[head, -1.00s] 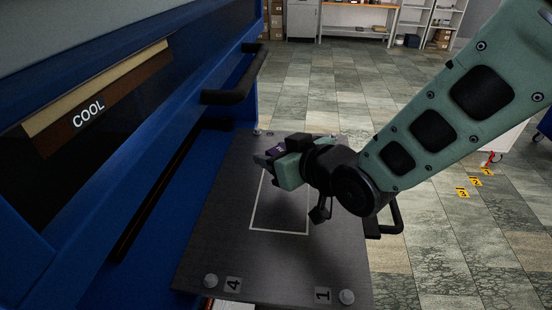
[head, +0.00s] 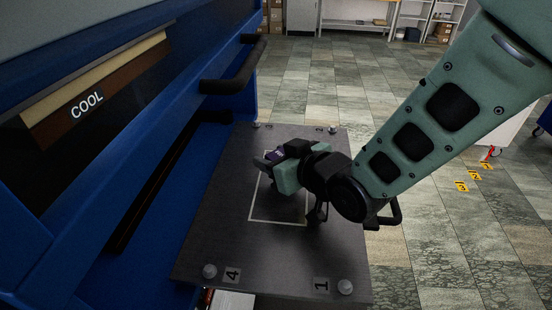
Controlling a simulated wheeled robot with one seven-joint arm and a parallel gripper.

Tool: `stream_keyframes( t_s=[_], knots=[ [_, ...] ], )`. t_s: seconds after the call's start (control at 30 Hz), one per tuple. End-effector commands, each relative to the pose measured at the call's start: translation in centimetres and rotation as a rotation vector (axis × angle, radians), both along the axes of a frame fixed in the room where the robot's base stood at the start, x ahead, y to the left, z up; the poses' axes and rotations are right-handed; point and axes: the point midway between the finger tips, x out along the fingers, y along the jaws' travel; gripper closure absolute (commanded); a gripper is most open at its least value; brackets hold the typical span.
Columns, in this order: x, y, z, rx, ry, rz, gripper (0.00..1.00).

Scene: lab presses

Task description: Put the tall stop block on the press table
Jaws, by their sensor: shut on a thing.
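The press table (head: 225,248) is a dark grey plate with corner bolts, number labels and a pale rectangular outline. My gripper (head: 275,163) is over the outlined area, near its far end, and is shut on a small dark purple block (head: 273,155), taken to be the tall stop block. Only a little of the block shows between the fingers. The rest is hidden by my gripper, so its height and whether it touches the table cannot be told.
The blue press frame (head: 180,215) with black handles (head: 238,75) and a COOL sign (head: 87,106) stands close on the left. The near part of the table is clear.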

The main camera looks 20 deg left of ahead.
Motion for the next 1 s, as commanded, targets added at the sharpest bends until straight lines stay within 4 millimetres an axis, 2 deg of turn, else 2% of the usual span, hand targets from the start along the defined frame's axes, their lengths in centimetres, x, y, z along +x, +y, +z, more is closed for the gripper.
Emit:
stream_keyframes(
  t_s=[0.03, 0.13, 0.17, 0.2, 0.23, 0.57, 0.77, 0.8, 1.0],
  knots=[
    [-0.1, -0.2, -1.0, -0.010, 0.006, 0.000, 0.91],
    [-0.1, -0.3, -1.1, -0.014, 0.008, 0.000, 0.91],
    [-0.2, -0.3, -1.2, -0.017, 0.009, 0.000, 0.49],
    [-0.2, -0.3, -1.3, -0.018, 0.010, 0.000, 0.38],
    [-0.2, -0.4, -1.3, -0.019, 0.011, 0.000, 0.33],
    [-0.2, -0.5, -1.3, -0.024, 0.012, 0.000, 0.33],
    [-0.2, -0.5, 0.5, -0.024, 0.011, 0.000, 0.33],
    [-0.5, -1.2, 0.0, -0.021, 0.010, -0.002, 0.33],
    [-2.4, -4.2, 1.8, -0.014, 0.006, -0.001, 0.33]
  ],
)
